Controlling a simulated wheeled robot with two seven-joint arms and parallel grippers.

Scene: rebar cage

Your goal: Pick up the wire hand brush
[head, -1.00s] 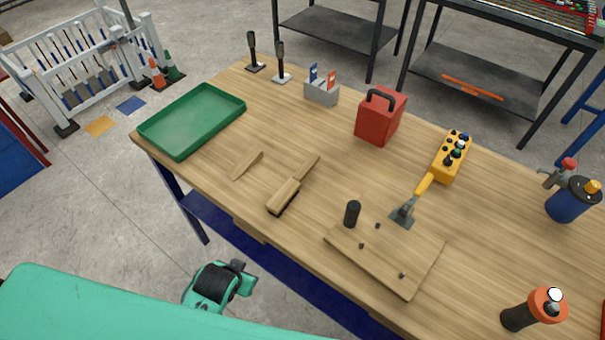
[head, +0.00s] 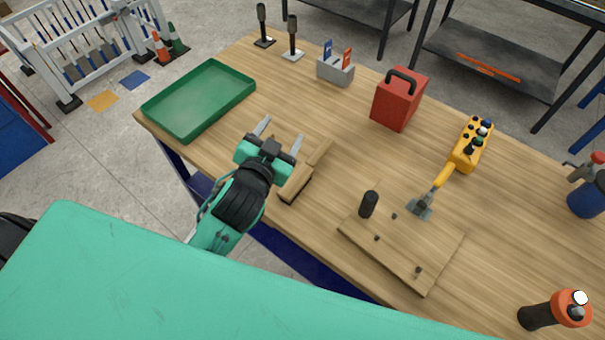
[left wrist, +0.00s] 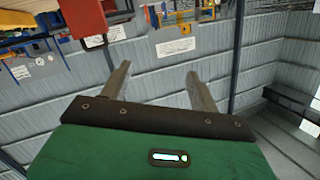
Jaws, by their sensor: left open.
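The wire hand brush (head: 299,187) lies on the wooden table near its front edge, with a wooden block and a handle (head: 320,153) pointing away to the upper right. My left gripper (head: 281,130) is open and empty. My right gripper is not in view.
A green tray (head: 200,98) lies to the left. A red box (head: 399,101), a grey holder (head: 335,71), a yellow control box (head: 473,143), a scraper (head: 430,201) and a board with pegs (head: 400,245) share the wooden table (head: 300,105). A black cylinder (head: 368,204) stands at the board.

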